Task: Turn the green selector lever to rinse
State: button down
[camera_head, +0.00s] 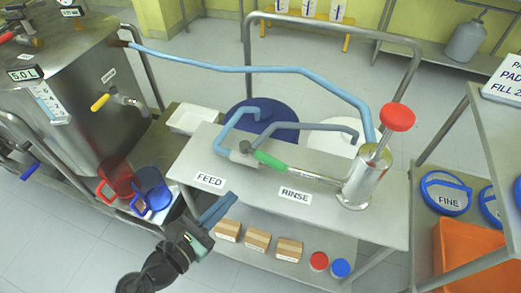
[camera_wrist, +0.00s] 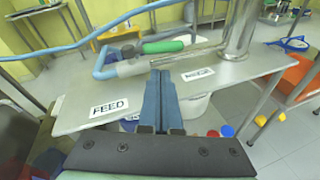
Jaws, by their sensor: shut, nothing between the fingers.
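The green selector lever (camera_head: 270,160) sits on a grey valve body (camera_head: 243,152) on the steel bench top. It points right, roughly along the metal pipe toward the pump. It also shows in the wrist view (camera_wrist: 163,46). The FEED label (camera_head: 210,180) lies in front and left of the valve, and the RINSE label (camera_head: 295,195) lies in front and right. My gripper (camera_head: 231,197) is shut and empty at the bench's front edge, between the labels in view and apart from the lever. In the wrist view its blue fingers (camera_wrist: 160,78) point toward the lever.
A pump with a red knob (camera_head: 397,117) stands right on the bench (camera_head: 390,215). Blue and grey hoses arch behind the lever. Red and blue jugs (camera_head: 152,187) stand left, near a steel tank (camera_head: 80,90). Small boxes (camera_head: 257,240) sit on the lower shelf.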

aim_at(272, 166)
jog(key=w+d+f, duration=0.1)
jog(key=w+d, duration=0.1)
jog(key=w, duration=0.1)
jog(key=w+d+n+b, duration=0.1)
jog(key=w+d, duration=0.2)
jog(key=w+d+f+n, duration=0.1)
jog(key=w+d, duration=0.1)
jog(key=w, duration=0.1)
jog(key=shift+w+d+f+b, duration=0.2)
jog(key=shift+w+f+b, duration=0.1)
jog(key=shift+f+b, duration=0.1)
jog(key=shift+w+d+r+p, duration=0.25)
jog(key=shift+w+d+p, duration=0.25)
jog(key=shift+d+p, duration=0.35)
jog(key=shift+w+d+f, duration=0.2)
jog(key=shift+w, duration=0.05)
jog(key=shift+s+a, duration=0.1)
jog(key=shift+s, duration=0.05)
